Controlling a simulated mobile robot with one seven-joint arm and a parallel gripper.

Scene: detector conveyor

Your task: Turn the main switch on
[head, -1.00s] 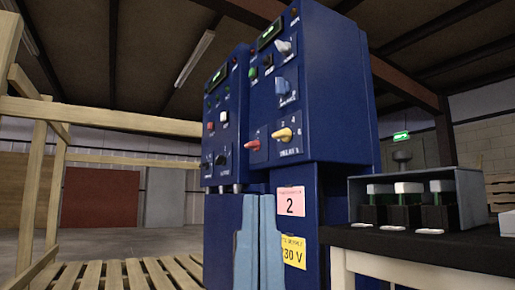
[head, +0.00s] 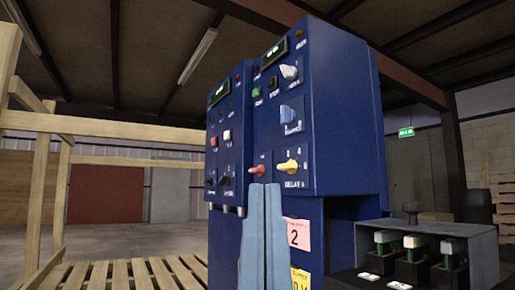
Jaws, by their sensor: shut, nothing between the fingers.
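A blue control cabinet (head: 345,150) stands in the middle of the head view with two panel faces. On the nearer face a red lever knob (head: 257,170) sits low on the left, beside a yellow knob (head: 288,166) above a "DELAY" label. No label readable as the main switch shows; the lettering by the red knob is too small. My gripper (head: 264,187) is two light blue fingers, upright and shut with nothing between them. Its tips lie just below the red knob in the picture; I cannot tell whether they touch. The fingers hide part of the cabinet's lower front.
Higher on the panel are a light blue knob (head: 291,116), a white knob (head: 289,72) and a green button (head: 257,92). An open grey box (head: 470,240) with several dark blocks stands at right. Wooden slats (head: 120,275) and posts (head: 60,195) are at left.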

